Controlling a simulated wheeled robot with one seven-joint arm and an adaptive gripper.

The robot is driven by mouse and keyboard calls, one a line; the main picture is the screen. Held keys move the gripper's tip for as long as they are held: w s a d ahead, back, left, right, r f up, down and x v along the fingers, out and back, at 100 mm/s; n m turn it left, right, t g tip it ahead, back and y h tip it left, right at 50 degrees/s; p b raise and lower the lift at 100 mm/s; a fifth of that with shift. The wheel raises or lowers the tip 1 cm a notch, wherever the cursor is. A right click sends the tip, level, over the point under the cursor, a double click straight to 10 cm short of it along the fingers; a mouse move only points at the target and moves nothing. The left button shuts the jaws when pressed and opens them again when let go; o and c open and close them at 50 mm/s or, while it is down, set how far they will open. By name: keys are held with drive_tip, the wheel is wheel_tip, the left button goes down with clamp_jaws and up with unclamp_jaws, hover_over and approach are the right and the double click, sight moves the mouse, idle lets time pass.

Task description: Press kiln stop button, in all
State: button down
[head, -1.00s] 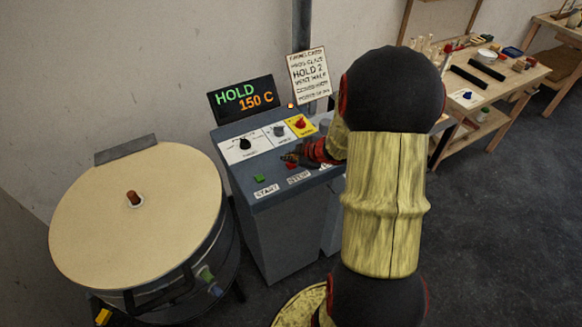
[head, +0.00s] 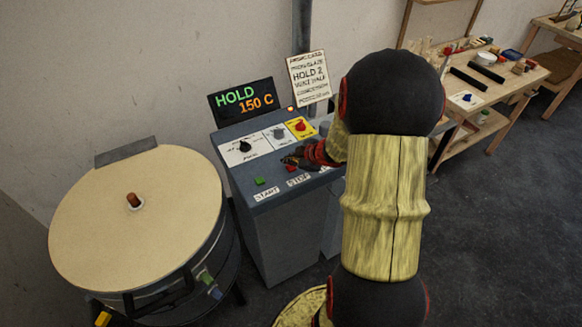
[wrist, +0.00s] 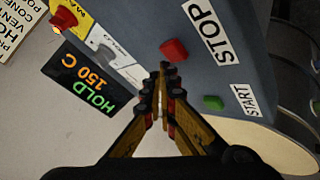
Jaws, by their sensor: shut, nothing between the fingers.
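The kiln control console (head: 275,240) stands in the middle of the head view. Its red stop button (wrist: 173,50) lies just beyond my fingertips in the wrist view, above the STOP label (head: 299,180). In the head view the red button (head: 291,169) is partly hidden by my gripper (head: 286,160). The green start button (head: 260,181) sits to its left. My gripper also shows in the wrist view (wrist: 163,72), shut and empty, with its tips close to the red button. I cannot tell whether they touch it. The display (head: 241,100) reads HOLD 150 C.
The round kiln (head: 135,220) with a pale lid stands left of the console. A firing card (head: 309,78) stands behind the panel. The panel also holds knobs, including a red one on yellow (head: 300,126). A workbench (head: 490,85) stands at right.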

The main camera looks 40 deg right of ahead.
sight(290, 168)
drive_tip(key=shift+f, duration=0.1)
drive_tip(key=shift+f, duration=0.3)
drive_tip(key=shift+f+b, duration=0.35)
drive_tip(key=shift+f, duration=0.2)
idle(1.0)
idle(0.3)
drive_tip(key=shift+r+p, duration=0.95)
drive_tip(key=shift+p, duration=0.15)
wheel_tip(290, 168, up, 5)
drive_tip(key=p, duration=0.5)
drive_tip(key=shift+p, duration=0.3)
drive_tip(key=shift+d, duration=0.1)
